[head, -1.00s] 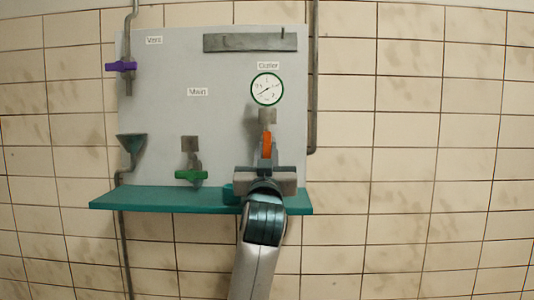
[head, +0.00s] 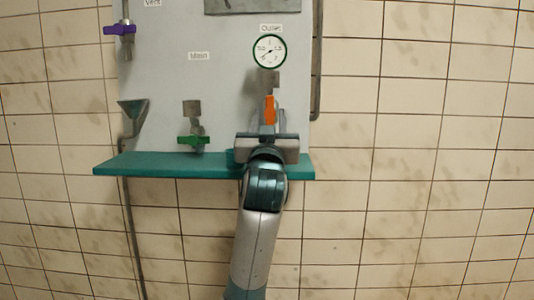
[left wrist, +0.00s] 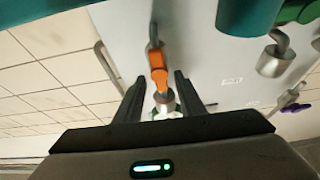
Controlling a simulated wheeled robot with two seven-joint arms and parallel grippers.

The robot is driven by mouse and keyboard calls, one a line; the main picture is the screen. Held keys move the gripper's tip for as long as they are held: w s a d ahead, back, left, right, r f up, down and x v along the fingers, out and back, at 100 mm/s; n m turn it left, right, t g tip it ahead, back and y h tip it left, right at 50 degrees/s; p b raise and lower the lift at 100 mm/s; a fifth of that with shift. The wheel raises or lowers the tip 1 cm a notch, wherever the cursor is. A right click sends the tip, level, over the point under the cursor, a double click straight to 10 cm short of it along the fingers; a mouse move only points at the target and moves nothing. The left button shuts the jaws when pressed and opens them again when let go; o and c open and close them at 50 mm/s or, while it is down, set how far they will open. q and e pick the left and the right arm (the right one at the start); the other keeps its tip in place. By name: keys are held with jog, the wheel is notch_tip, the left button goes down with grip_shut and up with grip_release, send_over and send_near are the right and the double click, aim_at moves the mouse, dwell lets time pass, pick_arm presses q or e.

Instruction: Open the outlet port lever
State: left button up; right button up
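The outlet port lever (head: 270,110) is orange and points straight up and down below the round gauge on the panel. It also shows in the left wrist view (left wrist: 159,72), seen from a turned angle. My left gripper (head: 269,122) is in front of the lever's lower part. In the left wrist view its two dark fingers (left wrist: 159,85) are apart, one on each side of the lever, with gaps visible on both sides. The gripper body hides what lies below the lever in the head view. My right gripper is not in view.
A teal shelf (head: 190,165) runs along the panel's lower edge, close to my left gripper. A green valve handle (head: 194,140), a funnel (head: 132,108) and a purple valve handle (head: 120,29) are to the left. A gauge (head: 269,50) is above the lever. The tiled wall at right is bare.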

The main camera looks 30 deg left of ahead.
pick_arm(q)
jog(key=b+v, duration=1.1)
jog(key=v, duration=0.5)
jog(key=shift+b, duration=0.3)
jog(key=shift+d, duration=0.1)
